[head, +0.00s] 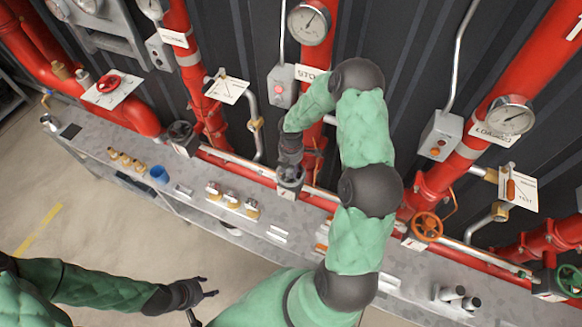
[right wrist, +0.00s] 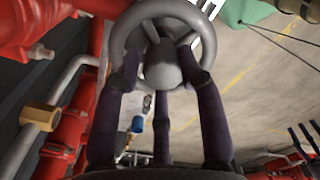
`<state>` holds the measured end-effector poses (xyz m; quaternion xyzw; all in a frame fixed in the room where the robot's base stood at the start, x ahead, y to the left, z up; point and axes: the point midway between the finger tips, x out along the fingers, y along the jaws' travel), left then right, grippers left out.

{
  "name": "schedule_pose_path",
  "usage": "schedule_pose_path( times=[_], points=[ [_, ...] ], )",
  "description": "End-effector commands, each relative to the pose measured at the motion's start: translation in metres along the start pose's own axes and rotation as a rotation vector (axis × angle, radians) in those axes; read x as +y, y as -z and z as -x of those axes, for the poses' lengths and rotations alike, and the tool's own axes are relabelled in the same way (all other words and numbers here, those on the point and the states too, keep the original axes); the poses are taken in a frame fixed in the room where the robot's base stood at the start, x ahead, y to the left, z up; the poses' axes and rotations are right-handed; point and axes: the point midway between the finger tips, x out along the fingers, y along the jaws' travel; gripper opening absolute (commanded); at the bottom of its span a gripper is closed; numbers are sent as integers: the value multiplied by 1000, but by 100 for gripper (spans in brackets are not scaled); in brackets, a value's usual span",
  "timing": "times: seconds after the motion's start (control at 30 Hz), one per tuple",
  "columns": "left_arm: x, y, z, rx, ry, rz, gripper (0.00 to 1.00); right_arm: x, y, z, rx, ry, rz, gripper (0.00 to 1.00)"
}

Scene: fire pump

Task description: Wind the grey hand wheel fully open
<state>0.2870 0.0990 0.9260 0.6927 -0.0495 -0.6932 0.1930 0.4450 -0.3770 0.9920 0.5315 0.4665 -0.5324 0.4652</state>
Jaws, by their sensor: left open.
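The grey hand wheel (head: 291,180) is at the middle of the head view, low on a red pipe behind the bench, mostly covered by my right gripper (head: 290,160). In the right wrist view, the wheel (right wrist: 118,42) shows as a round rim with a thick hub at the top centre. The fingers of my right gripper (right wrist: 163,62) reach up on both sides of the hub, inside the rim, and close around it; exact contact at the tips is hard to see. My left gripper (head: 203,291) is open and empty over the floor, in front of the bench.
A dark hand wheel (head: 181,132), a red one (head: 108,84) and an orange one (head: 427,227) sit on neighbouring pipes. The metal bench (head: 270,222) carries brass fittings (head: 232,200) and a blue cup (head: 159,174). A grey box (head: 281,87) is left of my right forearm.

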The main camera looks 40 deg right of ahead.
Motion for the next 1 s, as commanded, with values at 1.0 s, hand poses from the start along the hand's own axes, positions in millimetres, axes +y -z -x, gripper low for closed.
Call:
schedule_pose_path(
  times=[1.0],
  points=[
    [20,-2,55,0,0,0,52,4,-1,3,-6,-7,671,0]
  ],
)
